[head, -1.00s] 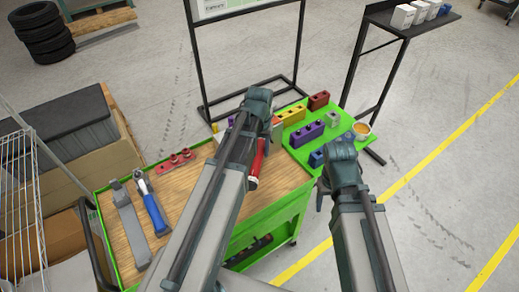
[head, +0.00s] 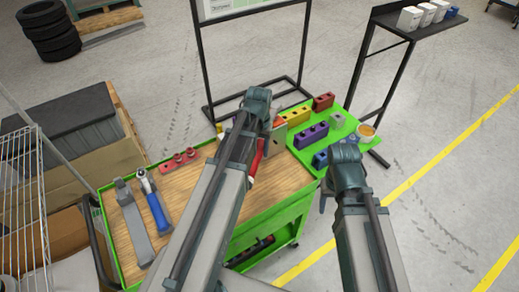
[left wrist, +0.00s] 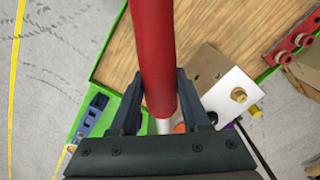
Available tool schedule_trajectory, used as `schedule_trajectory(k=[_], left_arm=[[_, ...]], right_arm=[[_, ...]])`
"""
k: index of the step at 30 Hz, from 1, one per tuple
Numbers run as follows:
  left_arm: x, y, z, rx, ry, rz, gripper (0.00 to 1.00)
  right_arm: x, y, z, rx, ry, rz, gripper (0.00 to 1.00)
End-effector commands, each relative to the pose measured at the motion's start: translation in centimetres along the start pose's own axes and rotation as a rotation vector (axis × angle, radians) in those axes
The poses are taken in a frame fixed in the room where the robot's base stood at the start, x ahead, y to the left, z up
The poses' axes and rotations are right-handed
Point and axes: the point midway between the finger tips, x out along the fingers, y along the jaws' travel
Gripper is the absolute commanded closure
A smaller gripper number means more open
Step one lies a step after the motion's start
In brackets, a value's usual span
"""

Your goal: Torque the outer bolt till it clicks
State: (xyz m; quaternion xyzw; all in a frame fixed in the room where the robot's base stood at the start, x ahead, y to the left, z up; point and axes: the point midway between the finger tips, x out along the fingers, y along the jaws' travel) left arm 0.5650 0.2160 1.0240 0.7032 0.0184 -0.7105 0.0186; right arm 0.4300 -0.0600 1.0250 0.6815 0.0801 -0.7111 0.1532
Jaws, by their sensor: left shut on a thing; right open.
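My left gripper (left wrist: 160,92) is shut on the red handle (left wrist: 153,45) of a tool. In the head view the red handle (head: 257,158) shows beside my left gripper (head: 262,118), over the wooden cart top. A silver plate (left wrist: 222,92) with brass bolts (left wrist: 239,94) lies to the right of the handle in the left wrist view. The tool's working end is hidden, and I cannot tell whether it touches a bolt. My right gripper (head: 325,192) is open and empty at the cart's right edge; its fingers are partly hidden.
A blue-handled wrench (head: 153,204) and a grey tool (head: 133,222) lie on the cart's left side. A red holed block (head: 179,160) lies behind them. Purple (head: 310,136), yellow (head: 295,115) and dark red (head: 323,101) blocks and a bowl (head: 366,131) stand on the green shelf.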

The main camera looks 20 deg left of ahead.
Motion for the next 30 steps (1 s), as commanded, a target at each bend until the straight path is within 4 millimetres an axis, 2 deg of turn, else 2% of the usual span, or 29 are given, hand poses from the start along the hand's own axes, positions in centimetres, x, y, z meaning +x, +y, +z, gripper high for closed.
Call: schedule_trajectory(k=[30], left_arm=[[0.0, -1.6, -0.1, 0.070, 0.000, -0.001, 1.00]], right_arm=[[0.0, 0.0, 0.0, 0.000, 0.000, 0.000, 0.41]])
